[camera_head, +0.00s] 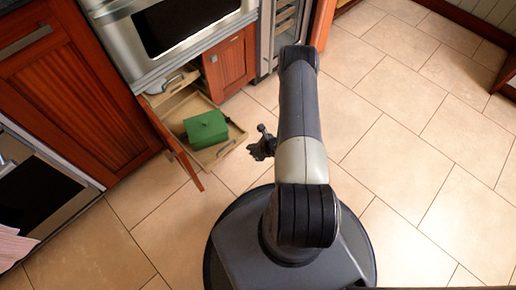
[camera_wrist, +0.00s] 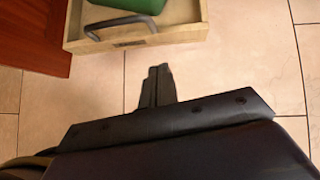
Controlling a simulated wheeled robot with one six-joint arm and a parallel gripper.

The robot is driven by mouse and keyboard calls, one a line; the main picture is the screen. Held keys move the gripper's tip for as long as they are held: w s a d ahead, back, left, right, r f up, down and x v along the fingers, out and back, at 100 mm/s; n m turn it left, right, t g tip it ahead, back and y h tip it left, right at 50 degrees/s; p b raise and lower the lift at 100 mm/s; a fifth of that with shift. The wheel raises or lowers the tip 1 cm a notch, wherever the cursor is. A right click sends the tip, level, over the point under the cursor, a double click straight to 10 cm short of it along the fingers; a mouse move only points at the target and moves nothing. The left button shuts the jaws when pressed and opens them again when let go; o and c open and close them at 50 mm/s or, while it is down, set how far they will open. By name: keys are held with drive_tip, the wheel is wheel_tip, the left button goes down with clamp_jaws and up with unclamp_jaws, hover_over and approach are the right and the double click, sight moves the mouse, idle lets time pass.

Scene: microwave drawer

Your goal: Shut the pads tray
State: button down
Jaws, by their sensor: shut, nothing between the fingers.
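The pads tray appears to be the light wooden pull-out tray (camera_head: 222,155), which stands well out of the cabinet under the microwave. A green box (camera_head: 206,130) sits in it. In the wrist view the tray's front board (camera_wrist: 182,35) carries a grey arched handle (camera_wrist: 121,21), with the box (camera_wrist: 140,5) behind it. My gripper (camera_head: 262,146) is just in front and to the right of the tray. In the wrist view its fingers (camera_wrist: 158,72) are together and empty, pointing toward the tray front with a floor gap between. They do not touch the handle.
A red-brown cabinet door (camera_head: 172,143) stands open along the tray's left side. A second door (camera_head: 229,66) is on the right of the opening. A white pot-like item (camera_head: 172,82) shows further inside. The tiled floor (camera_head: 400,150) to the right is clear.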

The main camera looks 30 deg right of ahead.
sight(236, 143)
drive_tip(key=w+a, duration=0.1)
drive_tip(key=w+f, duration=0.1)
drive_tip(key=w, duration=0.1)
drive_tip(key=w+a+b, duration=0.1)
drive_tip(key=shift+w+a+f, duration=0.3)
drive_tip(key=shift+w+f, duration=0.05)
drive_tip(key=shift+w, duration=0.1)
drive_tip(key=shift+a, duration=0.1)
